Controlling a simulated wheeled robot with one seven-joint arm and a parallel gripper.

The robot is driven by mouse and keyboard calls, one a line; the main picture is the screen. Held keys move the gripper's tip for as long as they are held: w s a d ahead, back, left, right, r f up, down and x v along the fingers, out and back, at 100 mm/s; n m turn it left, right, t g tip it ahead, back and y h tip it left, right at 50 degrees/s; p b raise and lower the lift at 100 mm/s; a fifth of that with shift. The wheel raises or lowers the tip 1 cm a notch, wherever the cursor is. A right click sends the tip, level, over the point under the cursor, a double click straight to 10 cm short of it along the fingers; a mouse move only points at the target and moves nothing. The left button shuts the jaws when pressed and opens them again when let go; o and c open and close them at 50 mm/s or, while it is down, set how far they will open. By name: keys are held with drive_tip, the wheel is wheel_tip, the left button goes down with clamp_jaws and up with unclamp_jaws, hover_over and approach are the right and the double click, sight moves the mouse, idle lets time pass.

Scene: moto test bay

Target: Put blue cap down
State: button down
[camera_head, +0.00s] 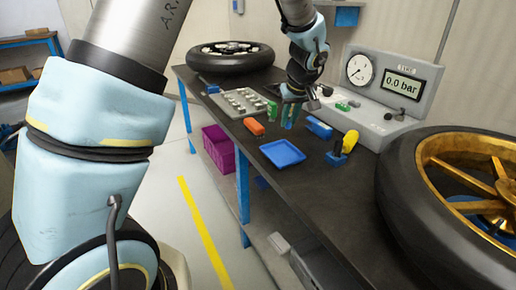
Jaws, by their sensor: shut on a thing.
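The cap is too small and too hidden by the fingers to make out clearly. I cannot tell whether it touches the bench top. A shallow blue tray (282,154) lies on the bench just in front of my gripper.
A gauge unit (390,85) stands behind. The near bench is clear.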

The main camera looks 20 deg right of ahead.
drive_tip(key=w+f, duration=0.1)
drive_tip(key=f, duration=0.1)
drive_tip(key=p, duration=0.1)
hover_over(281, 153)
drive_tip(key=s, duration=0.2)
drive_tip(key=f, duration=0.3)
drive_tip(key=shift+w+a+f, duration=0.15)
drive_tip(key=shift+w+f, duration=0.1)
drive_tip(key=shift+f, duration=0.15)
wheel_tip(281, 153, down, 4)
drive_tip(key=shift+f+p, duration=0.15)
drive_tip(key=shift+p, duration=0.3)
drive_tip(key=shift+f, duration=0.15)
drive_tip(key=shift+f+b, duration=0.2)
drive_tip(key=shift+b, duration=0.1)
drive_tip(key=c, duration=0.8)
unclamp_jaws()
drive_tip(key=shift+r, duration=0.1)
drive_tip(key=shift+r, duration=0.1)
